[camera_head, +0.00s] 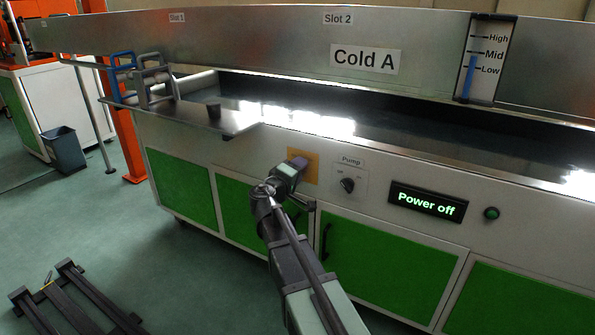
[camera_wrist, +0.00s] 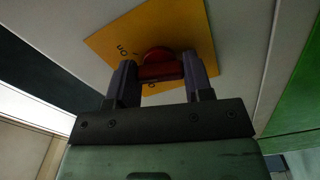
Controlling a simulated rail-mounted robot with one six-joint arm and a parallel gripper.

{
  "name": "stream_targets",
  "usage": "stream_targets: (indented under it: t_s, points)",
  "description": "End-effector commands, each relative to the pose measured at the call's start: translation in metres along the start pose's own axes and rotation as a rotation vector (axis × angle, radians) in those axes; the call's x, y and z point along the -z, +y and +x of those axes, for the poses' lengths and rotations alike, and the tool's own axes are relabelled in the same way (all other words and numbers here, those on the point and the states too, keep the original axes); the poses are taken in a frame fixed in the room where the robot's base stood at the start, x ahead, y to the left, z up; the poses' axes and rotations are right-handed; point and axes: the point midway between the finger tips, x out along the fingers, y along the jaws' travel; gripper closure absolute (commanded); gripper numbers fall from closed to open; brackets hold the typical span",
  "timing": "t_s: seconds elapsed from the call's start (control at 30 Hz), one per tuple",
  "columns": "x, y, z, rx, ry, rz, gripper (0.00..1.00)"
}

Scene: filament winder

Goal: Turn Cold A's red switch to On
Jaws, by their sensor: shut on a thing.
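Cold A is the long bath cabinet with a "Cold A" label (camera_head: 365,58) on its upper panel. Its red switch (camera_wrist: 158,62) sits on a yellow plate (camera_wrist: 115,40) in the wrist view. The plate also shows in the head view (camera_head: 312,162), where my gripper (camera_head: 294,168) is in front of it and hides the switch. In the wrist view my gripper (camera_wrist: 158,75) has a finger on each side of the red switch and is shut on it. Some of the plate's marks are hidden. The display (camera_head: 427,201) reads "Power off".
A black pump knob (camera_head: 347,185) is right of the yellow plate. A round green button (camera_head: 491,213) is right of the display. Green doors (camera_head: 388,265) with handles lie below. A ledge (camera_head: 195,118) juts out at left.

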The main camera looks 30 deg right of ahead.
Motion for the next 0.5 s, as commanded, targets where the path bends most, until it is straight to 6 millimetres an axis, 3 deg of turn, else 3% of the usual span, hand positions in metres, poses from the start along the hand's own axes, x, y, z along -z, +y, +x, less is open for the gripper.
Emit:
stream_targets:
  t_s: [0.5]
  points:
    - [-0.0002, -0.0001, -0.0005, 0.0, 0.0, 0.406, 0.77]
